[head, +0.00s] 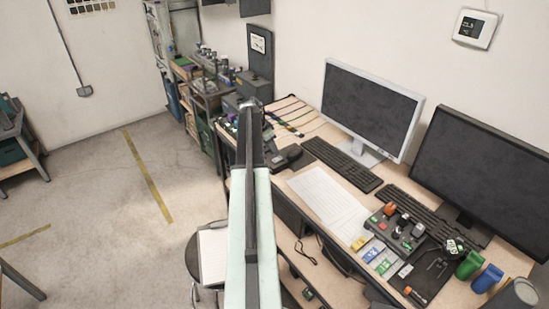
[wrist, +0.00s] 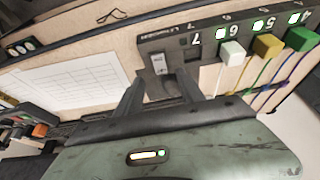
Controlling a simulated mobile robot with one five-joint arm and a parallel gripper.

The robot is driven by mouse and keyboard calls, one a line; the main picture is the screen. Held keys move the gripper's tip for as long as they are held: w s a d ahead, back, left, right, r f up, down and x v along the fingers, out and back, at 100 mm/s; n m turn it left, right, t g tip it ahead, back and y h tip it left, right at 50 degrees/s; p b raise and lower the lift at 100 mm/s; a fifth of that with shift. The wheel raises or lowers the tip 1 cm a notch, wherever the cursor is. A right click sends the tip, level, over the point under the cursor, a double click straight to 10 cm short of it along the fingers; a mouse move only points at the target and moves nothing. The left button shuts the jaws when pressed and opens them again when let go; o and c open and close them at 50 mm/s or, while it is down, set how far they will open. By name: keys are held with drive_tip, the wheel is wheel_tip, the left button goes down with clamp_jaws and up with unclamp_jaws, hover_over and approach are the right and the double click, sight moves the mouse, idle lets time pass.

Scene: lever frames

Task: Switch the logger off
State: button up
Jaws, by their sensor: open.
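A dark strip (wrist: 205,38) with numbered places lies across the top of the wrist view, its lettering upside down. Beside the number 7 is a small light grey switch (wrist: 160,64); the word next to it is too small to read surely. I cannot tell which way the switch is set. My gripper (wrist: 160,85) is open, its two dark fingers apart and pointing at the strip's end. The switch shows between and just beyond the fingertips, with no contact visible. In the head view my arm hides most of this part of the desk.
White (wrist: 232,52), yellow (wrist: 267,45) and green (wrist: 299,38) plugs with cables sit along the strip, right of the switch, with green lights above. A paper sheet (wrist: 70,92) lies to the left. Keyboards and two monitors (head: 372,108) stand right of my arm.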

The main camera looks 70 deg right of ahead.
sight(277, 159)
drive_tip(key=b+x, duration=0.2)
drive_tip(key=x, duration=0.1)
drive_tip(key=b+x, duration=0.3)
drive_tip(key=x, duration=0.1)
drive_tip(key=shift+w+a, duration=0.1)
drive_tip(key=shift+w, duration=0.1)
drive_tip(key=shift+r, duration=0.1)
